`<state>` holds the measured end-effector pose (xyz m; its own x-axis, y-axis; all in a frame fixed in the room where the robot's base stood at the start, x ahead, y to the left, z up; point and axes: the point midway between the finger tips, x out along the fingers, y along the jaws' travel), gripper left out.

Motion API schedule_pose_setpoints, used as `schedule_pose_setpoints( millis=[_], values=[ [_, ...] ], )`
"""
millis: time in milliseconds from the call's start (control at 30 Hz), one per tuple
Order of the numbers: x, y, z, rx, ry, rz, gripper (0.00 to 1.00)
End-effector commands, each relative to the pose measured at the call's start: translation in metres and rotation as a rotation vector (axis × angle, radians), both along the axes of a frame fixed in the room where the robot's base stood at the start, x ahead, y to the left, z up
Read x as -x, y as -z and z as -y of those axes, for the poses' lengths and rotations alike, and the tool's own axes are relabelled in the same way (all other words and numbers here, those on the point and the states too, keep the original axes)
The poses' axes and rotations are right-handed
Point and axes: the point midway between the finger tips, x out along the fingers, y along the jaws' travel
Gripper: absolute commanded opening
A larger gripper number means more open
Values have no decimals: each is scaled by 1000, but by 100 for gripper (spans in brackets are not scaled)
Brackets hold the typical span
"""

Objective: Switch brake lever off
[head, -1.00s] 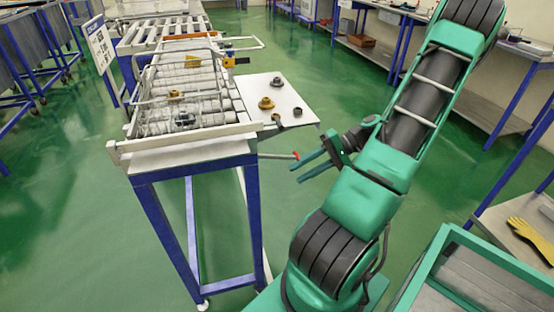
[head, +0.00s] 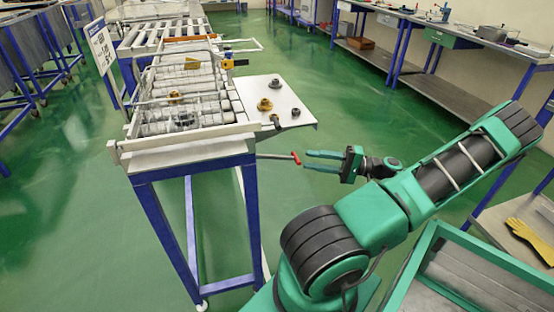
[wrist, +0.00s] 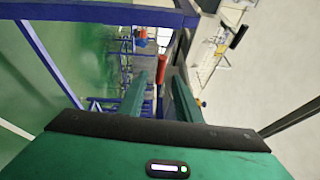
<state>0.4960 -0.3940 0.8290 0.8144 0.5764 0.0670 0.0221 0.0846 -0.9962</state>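The brake lever (head: 274,156) is a thin grey rod sticking out to the right from the side of the roller conveyor table (head: 190,159), with a red tip (head: 296,158). My gripper (head: 306,161) is open, its two green fingers pointing left at the lever's end. The red tip lies at or just between the fingertips in the head view; contact cannot be told. In the wrist view, the red lever end (wrist: 161,90) shows between the two open fingers (wrist: 158,85), apart from both as far as I can see.
A white side plate (head: 292,112) with several small round parts juts from the conveyor above the lever. A green-framed bin (head: 440,235) stands at the lower right. A bench with yellow gloves (head: 530,240) is at the right. Green floor is clear beyond my gripper.

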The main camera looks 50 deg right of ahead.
Motion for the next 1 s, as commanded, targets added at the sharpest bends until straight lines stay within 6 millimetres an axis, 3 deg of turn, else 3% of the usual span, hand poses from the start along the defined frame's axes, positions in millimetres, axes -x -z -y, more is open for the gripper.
schedule_pose_setpoints(
  millis=[600, 1000],
  values=[
    [-74, -6, -54, -2, -3, -1, 31],
    [-84, -7, -60, 1, -1, -2, 31]
  ],
)
